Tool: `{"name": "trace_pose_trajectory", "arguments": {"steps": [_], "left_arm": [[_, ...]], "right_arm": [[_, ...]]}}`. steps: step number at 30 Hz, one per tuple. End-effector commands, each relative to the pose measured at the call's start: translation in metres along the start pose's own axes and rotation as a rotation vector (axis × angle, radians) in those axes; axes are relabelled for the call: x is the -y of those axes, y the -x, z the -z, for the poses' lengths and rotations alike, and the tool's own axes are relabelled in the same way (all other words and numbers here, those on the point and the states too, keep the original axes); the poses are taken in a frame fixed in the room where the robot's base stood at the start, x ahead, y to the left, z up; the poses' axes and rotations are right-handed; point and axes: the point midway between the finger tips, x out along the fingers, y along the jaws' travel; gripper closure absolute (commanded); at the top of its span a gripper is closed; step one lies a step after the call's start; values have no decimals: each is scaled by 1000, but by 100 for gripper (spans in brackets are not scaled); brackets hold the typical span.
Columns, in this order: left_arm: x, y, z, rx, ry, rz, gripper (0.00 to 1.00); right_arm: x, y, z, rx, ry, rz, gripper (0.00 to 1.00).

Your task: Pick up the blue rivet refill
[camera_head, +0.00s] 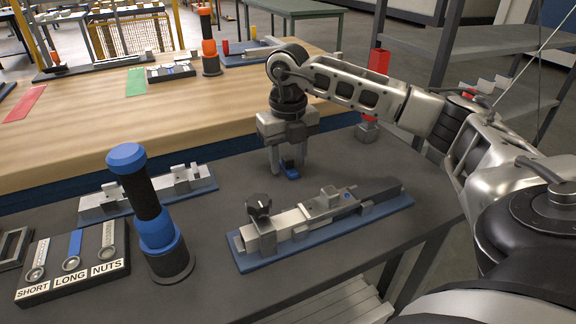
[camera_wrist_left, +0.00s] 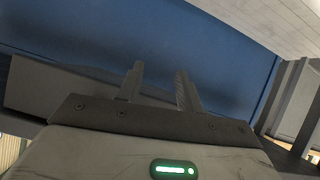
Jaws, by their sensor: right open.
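A small blue piece (camera_head: 291,173), which looks like the blue rivet refill, lies on the dark grey table in the head view. My right gripper (camera_head: 286,165) points down right over it with its fingers apart. The fingertips are close to the piece, and a finger hides part of it. I cannot tell whether they touch it. My left gripper (camera_wrist_left: 160,88) shows only in the left wrist view. Its fingers are apart with nothing between them.
A blue-and-black upright tool (camera_head: 150,215) stands at the left beside a tray labelled SHORT, LONG, NUTS (camera_head: 72,262). A blue-based fixture (camera_head: 325,235) lies in front of my right gripper. Another fixture (camera_head: 150,197) lies behind the tool. A red holder (camera_head: 378,68) stands behind my right arm.

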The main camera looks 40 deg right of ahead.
Motion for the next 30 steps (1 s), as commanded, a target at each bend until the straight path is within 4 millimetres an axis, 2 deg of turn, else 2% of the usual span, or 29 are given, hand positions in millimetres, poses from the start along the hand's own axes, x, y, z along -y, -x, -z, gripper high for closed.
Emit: {"name": "trace_pose_trajectory", "arguments": {"steps": [7,8,12,23,26,30], "left_arm": [[0,0,0,-1,0,0,64],[0,0,0,-1,0,0,64],[0,0,0,-1,0,0,64],[0,0,0,0,0,0,64],[0,0,0,0,0,0,64],[0,0,0,0,-1,0,64]], "right_arm": [[0,-2,0,1,0,0,56],[0,-2,0,1,0,0,62],[0,-2,0,1,0,0,100],[0,0,0,1,0,-1,100],[0,6,0,2,0,-1,100],[-1,23,-1,3,0,-3,100]]}}
